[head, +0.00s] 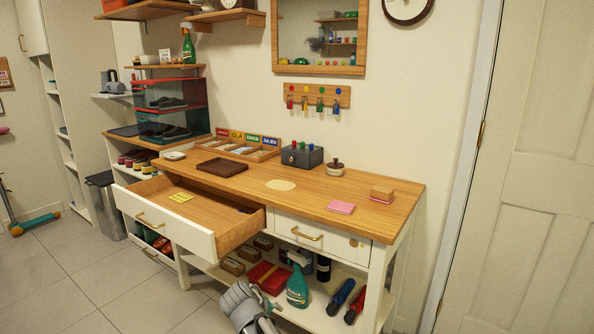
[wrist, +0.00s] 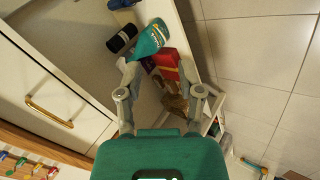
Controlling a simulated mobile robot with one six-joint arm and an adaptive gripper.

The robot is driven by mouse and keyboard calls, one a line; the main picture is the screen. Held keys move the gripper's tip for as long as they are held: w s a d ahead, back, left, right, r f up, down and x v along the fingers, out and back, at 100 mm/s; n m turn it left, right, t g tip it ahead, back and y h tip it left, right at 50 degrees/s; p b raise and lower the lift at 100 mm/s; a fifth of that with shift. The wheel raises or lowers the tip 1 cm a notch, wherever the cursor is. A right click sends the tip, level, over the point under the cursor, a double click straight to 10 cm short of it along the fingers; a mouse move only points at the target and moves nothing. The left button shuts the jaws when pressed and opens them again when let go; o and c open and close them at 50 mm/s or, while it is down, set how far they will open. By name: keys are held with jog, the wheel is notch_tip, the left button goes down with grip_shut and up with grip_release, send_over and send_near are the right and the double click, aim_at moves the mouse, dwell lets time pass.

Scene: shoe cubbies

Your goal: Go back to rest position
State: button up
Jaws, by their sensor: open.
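My gripper (wrist: 158,70) is open and empty in the wrist view, its two fingers spread apart. Beyond the fingertips are a green spray bottle (wrist: 152,38) and a red box (wrist: 167,62) on the bench's lower shelf. In the head view my gripper and wrist (head: 250,306) show at the bottom edge, in front of the lower shelf, left of the spray bottle (head: 297,284); the fingertips cannot be made out clearly there. The wooden-topped bench (head: 330,203) stands behind and above my gripper.
The left drawer (head: 205,215) is pulled out, with a yellow card (head: 181,197) inside. The right drawer (head: 310,236) is shut. The lower shelf also holds a black cylinder (head: 323,268) and blue and red items at right.

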jog(key=s+d+f+m+g+y, duration=0.25)
jog(key=s+d, duration=0.35)
jog(key=d, duration=0.6)
jog(key=s+d+f+m+g+y, duration=0.15)
jog(key=s+d+m+g, duration=0.35)
jog(key=d, duration=0.7)
notch_tip(320, 180, up, 34)
jog(key=t+p, duration=0.1)
jog(key=p, duration=3.3)
jog(key=shift+s+n, duration=0.35)
jog(key=shift+s, duration=0.05)
